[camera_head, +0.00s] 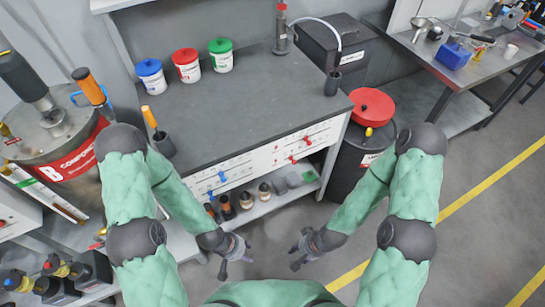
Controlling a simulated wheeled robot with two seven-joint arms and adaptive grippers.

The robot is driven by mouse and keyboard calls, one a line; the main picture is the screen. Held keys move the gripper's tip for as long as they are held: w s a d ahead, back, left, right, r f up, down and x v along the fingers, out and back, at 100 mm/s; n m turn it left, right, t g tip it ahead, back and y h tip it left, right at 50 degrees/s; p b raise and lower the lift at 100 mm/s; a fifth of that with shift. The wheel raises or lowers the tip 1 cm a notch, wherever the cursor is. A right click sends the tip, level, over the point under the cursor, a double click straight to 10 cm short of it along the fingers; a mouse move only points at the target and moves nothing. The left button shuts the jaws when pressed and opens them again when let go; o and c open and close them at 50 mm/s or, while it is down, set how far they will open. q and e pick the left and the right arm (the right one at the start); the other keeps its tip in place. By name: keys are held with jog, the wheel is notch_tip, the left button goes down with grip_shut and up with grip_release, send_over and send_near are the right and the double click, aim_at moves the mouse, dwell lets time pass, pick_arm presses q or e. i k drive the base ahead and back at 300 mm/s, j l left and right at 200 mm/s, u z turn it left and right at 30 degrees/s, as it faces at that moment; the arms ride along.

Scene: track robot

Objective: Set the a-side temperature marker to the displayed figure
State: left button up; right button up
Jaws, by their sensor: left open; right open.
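The white front panel (262,160) of the grey bench carries printed scales with small sliding markers. Two blue markers, an upper one (222,177) and a lower one (210,193), sit on its left part. Two red markers, an upper one (307,140) and a lower one (292,159), sit on its right part. The scale print is too small to read, and I cannot tell which marker is the a-side temperature one. No displayed figure is legible. My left gripper (236,265) is open and empty, below and apart from the panel. My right gripper (294,257) is open and empty, also apart from it.
White tubs with blue (152,82), red (187,71) and green (221,61) lids stand on the bench. A shelf below the panel holds several bottles. A dark drum with a red lid (371,107) stands right. A large drum (62,145) stands left.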

aim_at(212, 198)
jog(key=l+u, duration=0.5)
jog(key=k+l+u, duration=0.15)
jog(key=l+u, duration=0.3)
jog(key=l, duration=0.15)
